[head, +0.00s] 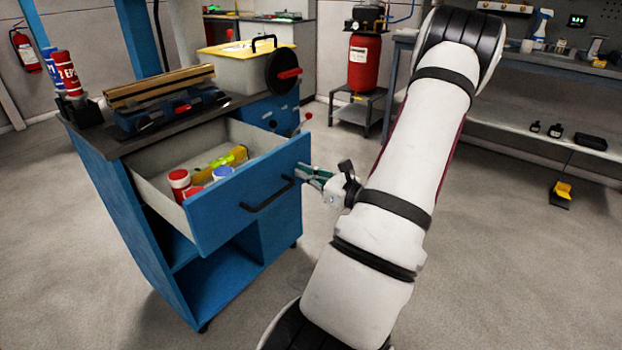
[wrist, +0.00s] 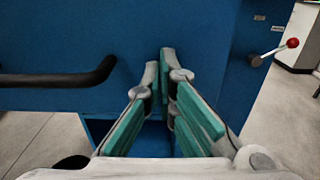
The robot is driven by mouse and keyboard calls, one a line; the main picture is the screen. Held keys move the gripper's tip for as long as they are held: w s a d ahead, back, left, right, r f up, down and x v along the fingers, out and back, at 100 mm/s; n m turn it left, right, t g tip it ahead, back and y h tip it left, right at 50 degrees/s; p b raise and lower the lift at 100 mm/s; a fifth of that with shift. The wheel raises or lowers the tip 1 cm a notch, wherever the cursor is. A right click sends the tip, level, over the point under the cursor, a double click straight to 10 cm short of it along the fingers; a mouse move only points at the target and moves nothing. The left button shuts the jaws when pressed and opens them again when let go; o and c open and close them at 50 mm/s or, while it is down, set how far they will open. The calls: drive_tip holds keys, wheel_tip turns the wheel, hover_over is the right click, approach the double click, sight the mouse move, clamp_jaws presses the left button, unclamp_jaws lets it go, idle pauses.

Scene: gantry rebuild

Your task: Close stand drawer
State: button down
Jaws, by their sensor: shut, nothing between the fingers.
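The stand (head: 150,215) is a blue wheeled cabinet at the left of the head view. Its drawer (head: 240,203) is pulled out, with a blue front and a black bar handle (head: 266,195). Red-lidded jars (head: 180,183), a blue-lidded jar (head: 222,173) and a yellow level (head: 232,157) lie inside. My gripper (head: 303,173) is shut and empty, at the right end of the drawer front. In the wrist view the blue drawer front (wrist: 190,28) fills the top, and the handle (wrist: 60,78) is left of the fingers. I cannot tell whether the fingertips touch the front.
Open floor lies in front.

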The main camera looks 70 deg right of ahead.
idle(0.3)
drive_tip(key=b+x, duration=0.2)
drive_tip(key=x, duration=2.4)
drive_tip(key=shift+w+a+b, duration=0.1)
drive_tip(key=shift+w+b, duration=0.25)
drive_tip(key=shift+b, duration=0.05)
drive_tip(key=shift+w, duration=0.5)
drive_tip(key=shift+w+r, duration=0.1)
drive_tip(key=shift+r, duration=0.05)
drive_tip(key=shift+w+r, duration=0.1)
